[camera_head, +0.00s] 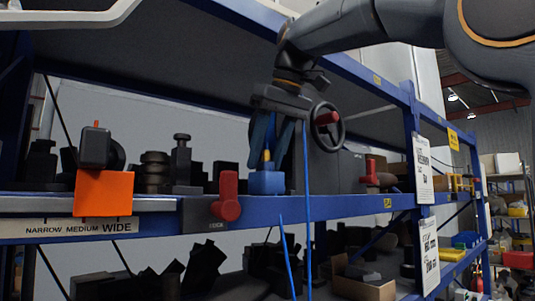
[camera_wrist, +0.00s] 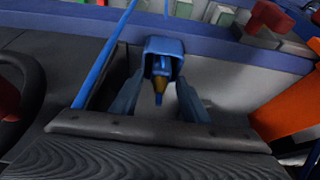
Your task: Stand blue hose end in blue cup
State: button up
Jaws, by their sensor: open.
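The blue cup (camera_head: 266,183) stands on the blue shelf beam; it also shows in the wrist view (camera_wrist: 164,46). The blue hose end, with a brass-coloured collar (camera_head: 266,156), is upright with its lower part in the cup's mouth. The collar also shows in the wrist view (camera_wrist: 160,83). How deep it sits is hidden. My gripper (camera_head: 267,162) points down over the cup, its two fingers apart on either side of the hose end. In the wrist view gaps show between the fingers and the collar. A blue hose (camera_head: 307,200) hangs down just right of the cup.
A red handle (camera_head: 227,196) and an orange block (camera_head: 103,193) are left of the cup on the beam. A black handwheel (camera_head: 327,127) is close to my gripper's right. Dark parts crowd the shelf behind. An upper beam runs above.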

jog(key=p+v, duration=0.1)
jog(key=v, duration=1.1)
jog(key=shift+r, duration=0.2)
